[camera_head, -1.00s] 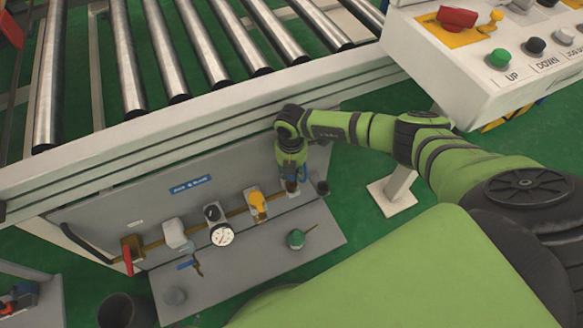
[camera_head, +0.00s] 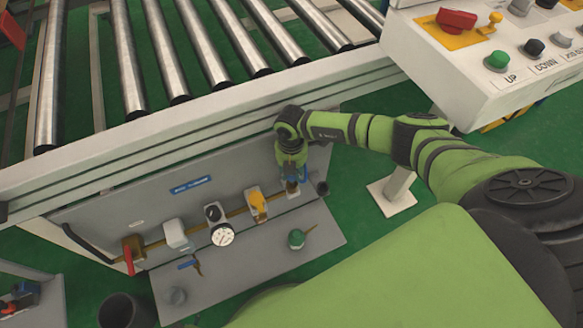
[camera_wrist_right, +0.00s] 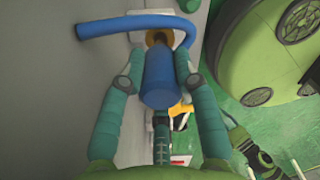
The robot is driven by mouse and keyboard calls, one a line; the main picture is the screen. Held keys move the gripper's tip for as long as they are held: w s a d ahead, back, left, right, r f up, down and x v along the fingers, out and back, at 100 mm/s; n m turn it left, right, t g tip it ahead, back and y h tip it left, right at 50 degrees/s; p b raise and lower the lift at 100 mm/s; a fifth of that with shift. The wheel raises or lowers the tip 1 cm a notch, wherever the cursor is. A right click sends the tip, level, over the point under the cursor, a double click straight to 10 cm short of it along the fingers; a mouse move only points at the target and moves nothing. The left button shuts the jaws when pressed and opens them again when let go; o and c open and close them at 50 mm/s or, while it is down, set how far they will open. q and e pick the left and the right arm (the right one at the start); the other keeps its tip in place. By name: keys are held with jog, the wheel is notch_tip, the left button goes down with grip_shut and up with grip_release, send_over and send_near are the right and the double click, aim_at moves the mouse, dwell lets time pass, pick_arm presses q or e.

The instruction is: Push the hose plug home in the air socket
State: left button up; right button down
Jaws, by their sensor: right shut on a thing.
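The blue hose plug (camera_wrist_right: 160,78) is between the fingers of my right gripper (camera_wrist_right: 157,70) in the right wrist view, with a blue hose (camera_wrist_right: 110,24) curving across its far end. My right gripper (camera_head: 291,178) is shut on the plug, low at the right end of the grey panel. The brass air socket (camera_wrist_right: 158,37) shows just past the plug's far end, in line with it; how deep the plug sits cannot be told. In the head view the socket's mount (camera_head: 293,190) shows below the gripper. My left gripper is not in view.
On the panel (camera_head: 110,215) to the left are a yellow valve (camera_head: 258,201), a gauge (camera_head: 222,235) and a red lever (camera_head: 128,261). A green-topped pot (camera_head: 296,239) stands on the shelf (camera_head: 240,280). The roller conveyor (camera_head: 160,60) lies above, a control box (camera_head: 480,75) at right.

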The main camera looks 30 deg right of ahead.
aim_at(292, 177)
dwell(0.3)
jog(key=shift+f+b, duration=1.5)
jog(key=shift+f, duration=0.5)
jog(key=c, duration=0.8)
grip_release()
jog(key=shift+c, duration=0.2)
notch_tip(292, 177, up, 8)
jog(key=shift+f, duration=0.2)
